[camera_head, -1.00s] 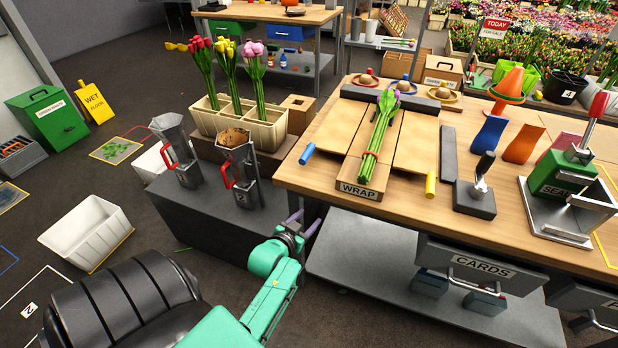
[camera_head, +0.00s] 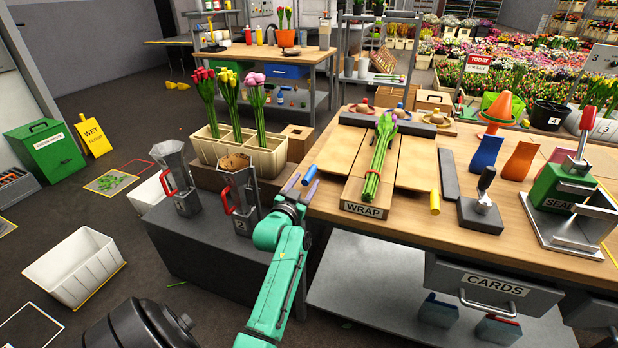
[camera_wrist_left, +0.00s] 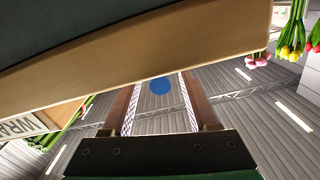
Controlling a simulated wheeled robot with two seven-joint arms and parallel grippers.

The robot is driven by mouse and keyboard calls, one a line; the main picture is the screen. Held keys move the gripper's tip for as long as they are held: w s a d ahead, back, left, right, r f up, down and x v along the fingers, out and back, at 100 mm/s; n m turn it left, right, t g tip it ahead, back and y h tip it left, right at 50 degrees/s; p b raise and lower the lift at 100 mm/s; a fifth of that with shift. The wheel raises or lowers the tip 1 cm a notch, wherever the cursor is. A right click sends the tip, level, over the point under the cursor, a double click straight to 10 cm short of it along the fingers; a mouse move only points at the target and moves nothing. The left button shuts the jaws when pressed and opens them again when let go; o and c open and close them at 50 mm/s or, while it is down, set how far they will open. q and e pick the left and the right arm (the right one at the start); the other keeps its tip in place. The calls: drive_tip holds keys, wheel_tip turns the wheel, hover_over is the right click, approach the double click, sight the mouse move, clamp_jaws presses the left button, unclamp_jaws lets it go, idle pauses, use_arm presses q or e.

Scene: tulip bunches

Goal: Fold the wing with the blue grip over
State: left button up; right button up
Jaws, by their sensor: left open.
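The wing with the blue grip is a tan panel (camera_head: 334,148) lying flat on the left of the WRAP board (camera_head: 352,203). Its blue grip (camera_head: 309,175) sticks out at the near left corner; in the left wrist view its round blue end (camera_wrist_left: 161,86) shows between the fingers, apart from them. My left gripper (camera_head: 291,184) is open and empty, just left of and below the grip by the table edge. A tulip bunch (camera_head: 380,155) lies on the middle board. The right wing (camera_head: 424,160) lies flat with a yellow grip (camera_head: 435,202). My right gripper is out of view.
Two metal jugs with red handles (camera_head: 240,190) stand on the dark low stand close left of my gripper. A tulip planter (camera_head: 228,150) is behind them. A grey block with a black handle (camera_head: 481,212) stands right of the wings.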

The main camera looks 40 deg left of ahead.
sight(309, 176)
use_arm(q)
drive_tip(key=x, duration=0.3)
drive_tip(key=shift+w, duration=0.15)
clamp_jaws()
idle(1.2)
